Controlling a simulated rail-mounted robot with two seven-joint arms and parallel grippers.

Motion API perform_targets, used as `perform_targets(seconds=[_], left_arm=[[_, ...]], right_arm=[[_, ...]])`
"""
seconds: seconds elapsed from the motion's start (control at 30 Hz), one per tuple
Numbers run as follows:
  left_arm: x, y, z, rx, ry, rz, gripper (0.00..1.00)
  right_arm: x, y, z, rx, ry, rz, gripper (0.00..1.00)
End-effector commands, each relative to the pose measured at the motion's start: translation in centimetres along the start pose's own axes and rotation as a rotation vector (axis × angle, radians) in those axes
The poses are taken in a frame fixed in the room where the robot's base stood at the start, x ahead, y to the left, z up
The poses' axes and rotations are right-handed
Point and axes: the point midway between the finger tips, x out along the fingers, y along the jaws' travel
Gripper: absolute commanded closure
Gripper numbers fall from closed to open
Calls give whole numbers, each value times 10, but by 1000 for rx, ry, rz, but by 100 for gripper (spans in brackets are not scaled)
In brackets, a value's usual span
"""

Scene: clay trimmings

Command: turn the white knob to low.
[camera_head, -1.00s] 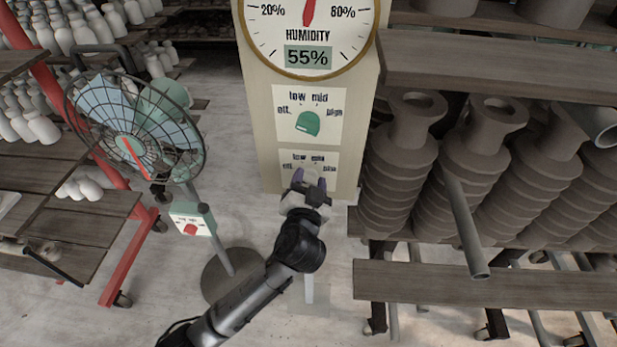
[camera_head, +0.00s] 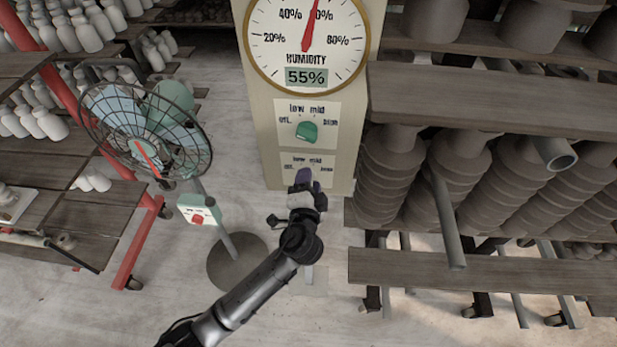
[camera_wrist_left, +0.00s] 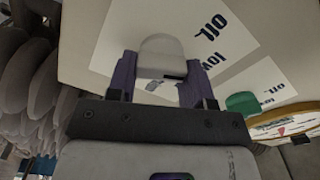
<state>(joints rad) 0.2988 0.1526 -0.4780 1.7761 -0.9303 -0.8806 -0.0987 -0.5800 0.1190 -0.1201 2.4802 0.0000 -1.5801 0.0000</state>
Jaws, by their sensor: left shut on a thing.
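The white knob (camera_wrist_left: 160,48) sits on the lower label plate (camera_head: 293,158) of the tall beige humidity cabinet. In the wrist view it stands between the purple fingers of my left gripper (camera_wrist_left: 158,78), which is shut on it. In the head view my left gripper (camera_head: 304,180) is at the lower plate and hides the knob. The plate carries the words off, low, mid and high around the knob. I cannot tell which word the knob points to. My right gripper is not in view.
A green knob (camera_head: 306,131) is on the plate just above, under a humidity dial (camera_head: 305,45) reading 55%. A caged fan (camera_head: 145,125) with a red knob stands at left. Shelves with grey clay pieces (camera_head: 392,170) are close at right, with pipes sticking out.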

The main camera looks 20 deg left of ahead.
Motion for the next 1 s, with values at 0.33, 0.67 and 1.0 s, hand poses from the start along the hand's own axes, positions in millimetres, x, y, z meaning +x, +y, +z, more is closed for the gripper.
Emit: perform_targets(seconds=[0.33, 0.67, 1.0], left_arm=[[0, 0, -1, 30, 2, -1, 77], [0, 0, -1, 29, 2, -1, 45], [0, 0, 0, 29, 1, -1, 28]], right_arm=[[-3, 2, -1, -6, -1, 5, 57], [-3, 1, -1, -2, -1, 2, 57], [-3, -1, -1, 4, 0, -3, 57]])
